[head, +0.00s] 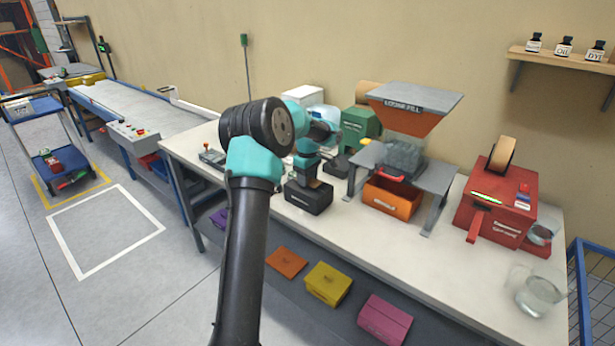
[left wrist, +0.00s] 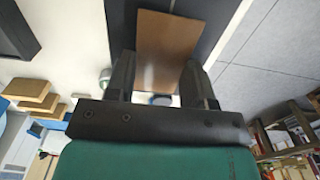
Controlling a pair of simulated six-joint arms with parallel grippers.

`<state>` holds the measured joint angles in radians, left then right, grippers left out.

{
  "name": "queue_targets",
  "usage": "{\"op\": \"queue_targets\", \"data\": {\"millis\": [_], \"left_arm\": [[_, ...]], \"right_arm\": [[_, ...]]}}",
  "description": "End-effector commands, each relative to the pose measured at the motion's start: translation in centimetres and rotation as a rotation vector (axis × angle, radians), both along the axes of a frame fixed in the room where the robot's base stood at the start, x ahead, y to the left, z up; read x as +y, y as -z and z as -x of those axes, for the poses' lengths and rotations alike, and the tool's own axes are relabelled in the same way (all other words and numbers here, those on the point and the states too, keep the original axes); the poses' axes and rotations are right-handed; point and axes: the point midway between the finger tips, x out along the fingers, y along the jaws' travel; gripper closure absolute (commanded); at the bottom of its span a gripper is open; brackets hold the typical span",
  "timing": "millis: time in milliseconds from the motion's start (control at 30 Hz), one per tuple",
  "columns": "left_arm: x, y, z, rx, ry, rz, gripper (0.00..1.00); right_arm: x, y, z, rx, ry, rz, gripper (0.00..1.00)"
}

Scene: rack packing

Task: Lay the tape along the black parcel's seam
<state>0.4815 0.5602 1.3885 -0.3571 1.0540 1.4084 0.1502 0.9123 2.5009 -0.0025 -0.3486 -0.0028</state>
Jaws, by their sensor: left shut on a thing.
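The black parcel (head: 308,199) stands on the bench in the head view, near its front edge, with a pale label on its front. My left gripper (head: 307,173) is over the parcel, pointing down. In the left wrist view its two dark fingers (left wrist: 160,82) are shut on a flat brown piece, which looks like the strip of tape (left wrist: 167,38). The seam is too small to make out. I cannot tell whether the tape touches the parcel. My right gripper is not in view.
A red machine with a brown roll (head: 496,207) stands at the right, beside a glass jug (head: 540,292). A grey stand (head: 437,181) with an orange bin (head: 391,199) is right of the parcel. Coloured boxes, including a yellow one (head: 327,283), lie on the lower shelf.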

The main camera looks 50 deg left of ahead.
Motion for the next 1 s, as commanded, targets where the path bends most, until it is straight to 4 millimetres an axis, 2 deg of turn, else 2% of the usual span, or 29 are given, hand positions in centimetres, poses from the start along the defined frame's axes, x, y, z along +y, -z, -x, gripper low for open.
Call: {"op": "queue_targets", "data": {"millis": [667, 700, 1000], "left_arm": [[0.0, 1.1, 0.0, 0.000, 0.000, 0.000, 0.73], [0.0, 1.1, 0.0, 0.000, 0.000, 0.000, 0.50], [0.0, 1.1, 0.0, 0.000, 0.000, 0.000, 0.22]], "right_arm": [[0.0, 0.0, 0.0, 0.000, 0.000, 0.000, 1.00], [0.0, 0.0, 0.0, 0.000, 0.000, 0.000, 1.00], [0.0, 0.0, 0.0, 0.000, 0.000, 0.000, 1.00]]}}
